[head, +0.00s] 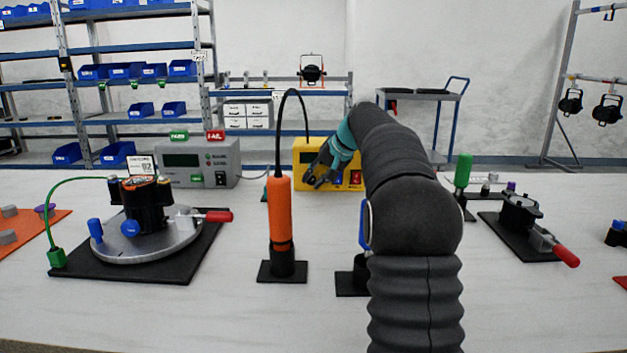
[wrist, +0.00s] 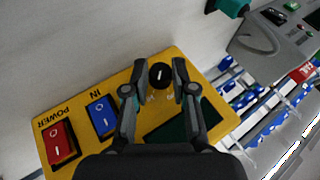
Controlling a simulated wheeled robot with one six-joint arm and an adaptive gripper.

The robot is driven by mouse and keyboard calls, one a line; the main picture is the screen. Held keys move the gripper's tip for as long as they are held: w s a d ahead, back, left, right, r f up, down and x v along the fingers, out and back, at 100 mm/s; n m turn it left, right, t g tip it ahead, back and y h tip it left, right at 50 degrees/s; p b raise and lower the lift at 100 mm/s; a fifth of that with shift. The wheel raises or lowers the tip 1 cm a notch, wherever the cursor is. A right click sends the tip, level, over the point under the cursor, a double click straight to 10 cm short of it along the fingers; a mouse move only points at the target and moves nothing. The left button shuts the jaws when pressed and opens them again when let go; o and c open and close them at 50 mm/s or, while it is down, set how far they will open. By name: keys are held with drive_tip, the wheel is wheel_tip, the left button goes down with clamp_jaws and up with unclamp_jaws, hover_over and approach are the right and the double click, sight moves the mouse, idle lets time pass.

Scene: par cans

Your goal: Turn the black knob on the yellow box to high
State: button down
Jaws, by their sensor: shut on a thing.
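The yellow box (head: 310,154) stands at the back of the table, behind my arm. In the wrist view its face (wrist: 165,62) carries a red POWER switch (wrist: 60,142), a blue IN switch (wrist: 102,117), a dark green screen (wrist: 165,132) and the black knob (wrist: 161,75). The knob has a white pointer line, roughly upright in that picture. The small marks beside it are too unclear to read. My gripper (wrist: 158,90) has a finger on each side of the knob and is shut on it. In the head view my gripper (head: 313,180) is at the box's front, where the knob is hidden.
A grey box (head: 200,160) with a screen stands left of the yellow box. An orange screwdriver (head: 280,215) with a cable stands upright in front. A round fixture (head: 150,245) is at left, a black clamp (head: 520,215) at right.

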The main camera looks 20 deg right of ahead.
idle(0.3)
drive_tip(key=c, duration=0.9)
unclamp_jaws()
drive_tip(key=shift+c, duration=0.2)
drive_tip(key=shift+d, duration=0.1)
drive_tip(key=v, duration=1.2)
drive_tip(key=shift+f, duration=0.15)
